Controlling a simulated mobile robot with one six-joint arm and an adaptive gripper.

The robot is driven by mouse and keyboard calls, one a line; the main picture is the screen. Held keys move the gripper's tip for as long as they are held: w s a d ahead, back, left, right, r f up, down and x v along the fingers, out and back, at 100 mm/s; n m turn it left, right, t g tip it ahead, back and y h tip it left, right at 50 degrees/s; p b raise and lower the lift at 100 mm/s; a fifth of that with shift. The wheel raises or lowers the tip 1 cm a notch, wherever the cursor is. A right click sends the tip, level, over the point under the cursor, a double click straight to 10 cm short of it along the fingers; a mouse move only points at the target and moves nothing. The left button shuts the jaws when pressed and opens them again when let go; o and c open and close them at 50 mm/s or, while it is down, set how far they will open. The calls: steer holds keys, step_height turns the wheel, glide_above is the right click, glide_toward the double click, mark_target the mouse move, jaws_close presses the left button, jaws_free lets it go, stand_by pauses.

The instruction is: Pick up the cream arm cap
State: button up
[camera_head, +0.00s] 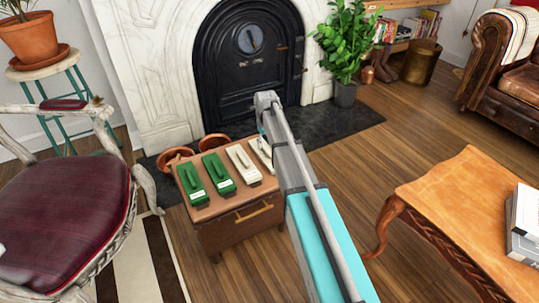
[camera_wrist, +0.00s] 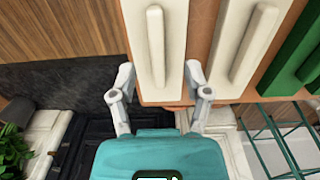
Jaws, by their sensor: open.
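Two cream pieces, each a flat block with a raised bar on top, lie on a small wooden cabinet (camera_head: 232,205). I cannot tell which one is called the arm cap. The left cream piece (camera_head: 243,164) is clear of my arm in the head view. The right cream piece (camera_head: 259,152) is partly hidden by my arm. In the wrist view, the end cream piece (camera_wrist: 149,82) reaches between the fingertips of my gripper (camera_wrist: 160,73), which is open and empty. The other cream piece (camera_wrist: 238,78) lies to its right there.
Two green pieces (camera_head: 191,184) (camera_head: 218,173) lie beside the cream ones. Terracotta pots (camera_head: 176,156) stand behind the cabinet, before the black fireplace door (camera_head: 232,90). A red chair (camera_head: 62,215) is at left, a carved wooden table (camera_head: 470,215) at right.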

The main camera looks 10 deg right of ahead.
mark_target(267, 149)
steer(key=shift+w+d+f+b, duration=0.1)
steer(key=shift+d+f+b, duration=0.05)
steer(key=shift+f+b, duration=1.9)
steer(key=shift+f, duration=0.1)
jaws_close()
